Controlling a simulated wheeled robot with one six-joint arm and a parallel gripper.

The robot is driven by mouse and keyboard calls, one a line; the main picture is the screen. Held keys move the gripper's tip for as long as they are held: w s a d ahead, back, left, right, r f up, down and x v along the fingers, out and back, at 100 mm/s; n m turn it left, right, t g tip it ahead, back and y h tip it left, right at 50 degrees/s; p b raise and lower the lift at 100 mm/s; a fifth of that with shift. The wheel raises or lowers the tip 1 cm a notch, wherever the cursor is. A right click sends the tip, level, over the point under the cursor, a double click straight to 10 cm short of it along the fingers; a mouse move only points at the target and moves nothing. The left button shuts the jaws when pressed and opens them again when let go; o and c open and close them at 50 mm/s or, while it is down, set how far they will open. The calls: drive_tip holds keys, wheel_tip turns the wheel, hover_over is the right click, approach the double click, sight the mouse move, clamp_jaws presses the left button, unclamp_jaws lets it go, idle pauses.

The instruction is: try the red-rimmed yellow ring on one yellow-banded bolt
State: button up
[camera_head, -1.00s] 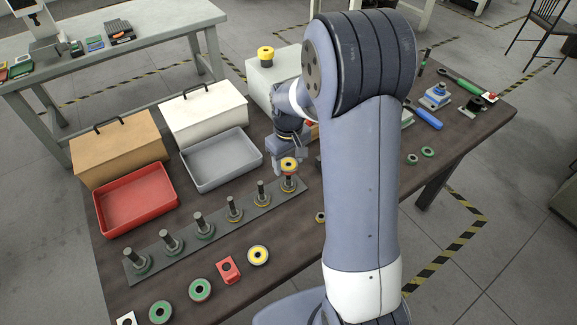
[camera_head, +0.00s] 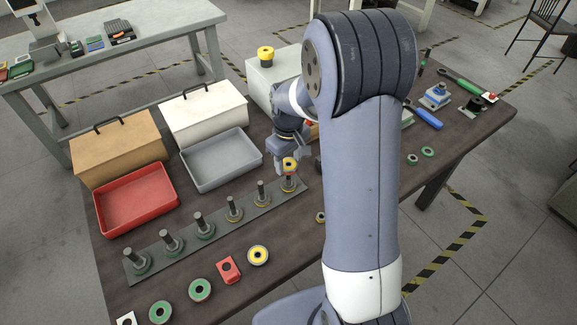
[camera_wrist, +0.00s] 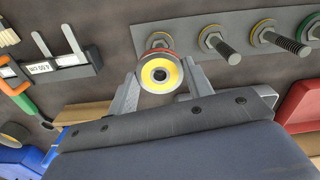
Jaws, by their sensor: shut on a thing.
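The red-rimmed yellow ring (camera_head: 290,163) is held between the fingers of my gripper (camera_wrist: 161,80), which is shut on it. The ring's yellow face and dark hole fill the space between the fingertips in the wrist view (camera_wrist: 148,76). It is at the upper part of the rightmost yellow-banded bolt (camera_head: 289,184), whose lower shank and base show beneath it. I cannot tell whether the bolt's tip is inside the hole.
Several green-banded bolts (camera_head: 197,225) stand on the plate's left. A red tray (camera_head: 113,229) and grey tray (camera_head: 212,184) lie behind it. A yellow ring (camera_head: 258,255), a red block (camera_head: 228,270) and green rings (camera_head: 199,290) lie in front. My arm hides part of the table.

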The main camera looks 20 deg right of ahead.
drive_tip(key=shift+r+p, duration=2.1)
drive_tip(key=shift+r, duration=0.75)
